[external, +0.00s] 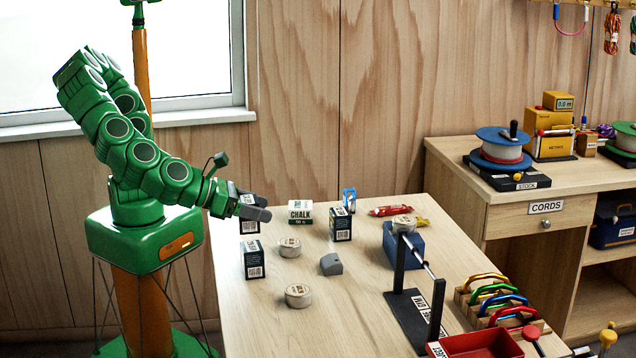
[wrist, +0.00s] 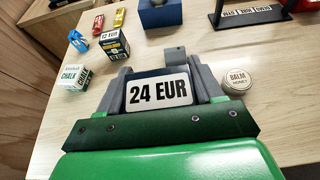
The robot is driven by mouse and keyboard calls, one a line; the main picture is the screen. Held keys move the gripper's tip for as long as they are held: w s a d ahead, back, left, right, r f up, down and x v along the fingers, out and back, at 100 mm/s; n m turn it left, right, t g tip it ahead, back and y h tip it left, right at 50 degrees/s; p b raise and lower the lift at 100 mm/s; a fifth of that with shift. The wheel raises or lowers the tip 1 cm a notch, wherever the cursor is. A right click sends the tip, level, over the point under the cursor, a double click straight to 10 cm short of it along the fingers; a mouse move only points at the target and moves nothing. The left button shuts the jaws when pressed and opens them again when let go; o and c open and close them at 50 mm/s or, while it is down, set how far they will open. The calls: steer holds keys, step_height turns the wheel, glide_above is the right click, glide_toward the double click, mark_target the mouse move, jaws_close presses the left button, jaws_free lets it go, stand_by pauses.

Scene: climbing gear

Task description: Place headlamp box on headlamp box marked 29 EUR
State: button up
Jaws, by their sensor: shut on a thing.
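My gripper (external: 254,205) is shut on a dark headlamp box (external: 249,227) at the table's left side. In the wrist view its top label reads 24 EUR, and the box (wrist: 158,92) sits between my fingers. I cannot tell how far it is above the table. A second dark box (external: 254,260) stands just in front of it in the external view; its price is not visible there and it is not seen in the wrist view. A third box (external: 341,225) stands further right; in the wrist view this box (wrist: 113,46) reads 12 EUR. No 29 EUR label is readable.
A chalk box (external: 300,212) stands behind. Round balm tins (external: 290,248) (external: 298,295) and a grey block (external: 331,264) lie mid-table. A blue block (external: 403,245), a black stand (external: 418,315), a red tray (external: 474,345) and a carabiner rack (external: 497,300) are to the right. Some front-left tabletop is clear.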

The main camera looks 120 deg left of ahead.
mark_target(259, 224)
steer(key=shift+w+f, duration=0.35)
steer(key=shift+f, duration=1.55)
steer(key=shift+f, duration=0.15)
steer(key=o, duration=1.1)
